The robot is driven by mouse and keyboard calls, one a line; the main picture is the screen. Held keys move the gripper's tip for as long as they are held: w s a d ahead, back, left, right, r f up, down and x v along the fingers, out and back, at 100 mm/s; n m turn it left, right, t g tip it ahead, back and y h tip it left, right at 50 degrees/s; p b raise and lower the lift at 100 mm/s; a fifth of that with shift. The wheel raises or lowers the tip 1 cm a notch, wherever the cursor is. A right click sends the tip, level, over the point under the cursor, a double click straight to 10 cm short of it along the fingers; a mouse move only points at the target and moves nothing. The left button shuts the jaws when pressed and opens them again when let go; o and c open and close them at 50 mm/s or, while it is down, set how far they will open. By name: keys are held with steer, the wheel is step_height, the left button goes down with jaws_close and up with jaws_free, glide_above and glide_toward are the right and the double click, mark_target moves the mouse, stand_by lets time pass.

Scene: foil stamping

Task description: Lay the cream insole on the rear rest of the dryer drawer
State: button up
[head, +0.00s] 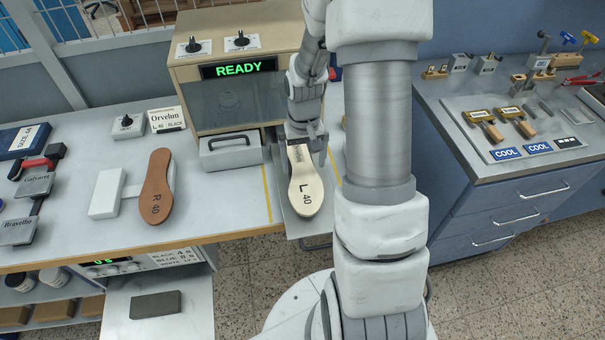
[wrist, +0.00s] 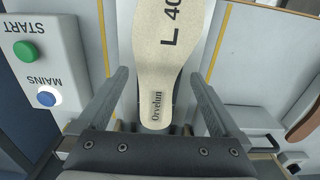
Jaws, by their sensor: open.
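The cream insole (head: 306,188), marked "L 40", lies lengthwise over the pulled-out grey dryer drawer (head: 287,213), its wide end toward the front. Its narrow heel end carries dark "Orvelun" lettering, clear in the wrist view (wrist: 160,60). My gripper (head: 304,140) is at the heel end, at the back of the drawer. In the wrist view my gripper (wrist: 160,82) has its two fingers spread, one on each side of the heel, with gaps to both edges. The rests under the insole are hidden, so I cannot tell its exact contact with them.
The dryer housing (head: 190,75) with its lit "READY" display (head: 238,69) stands close behind. A grey handled box (head: 231,150) is left of the drawer. The blue cabinet (head: 470,190) is at right.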

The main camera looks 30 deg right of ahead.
mark_target(303, 174)
steer(key=shift+w+f, duration=0.1)
steer(key=shift+f, duration=1.4)
steer(key=c, duration=1.2)
steer(key=shift+r, duration=0.1)
